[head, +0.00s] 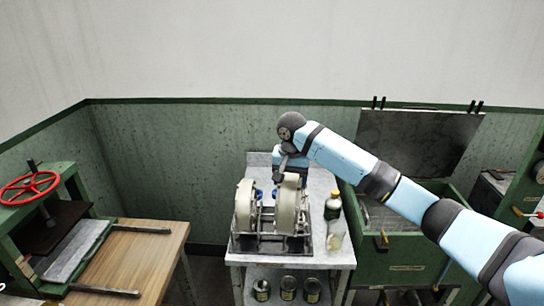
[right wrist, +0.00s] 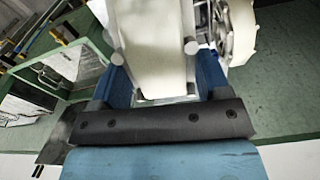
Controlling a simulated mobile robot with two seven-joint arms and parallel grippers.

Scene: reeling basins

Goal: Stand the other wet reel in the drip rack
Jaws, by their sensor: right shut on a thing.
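The drip rack (head: 262,243) stands on the grey side table in the head view. One cream reel (head: 244,208) stands upright in its left part. A second cream reel (head: 288,210) is upright at its right part, under my right gripper (head: 290,175), which is shut on its upper rim. Whether its bottom rests fully in the rack is hard to tell. In the right wrist view the held reel (right wrist: 155,45) fills the space between the blue fingers, and the other reel (right wrist: 243,30) shows beyond it. My left gripper is not in view.
A bottle (head: 333,207) and a small clear vessel (head: 334,241) stand right of the rack. Several dark cans (head: 287,289) sit on the lower shelf. A green basin unit (head: 400,262) is at the right; a wooden bench (head: 140,262) with a red-wheeled press (head: 30,187) is at the left.

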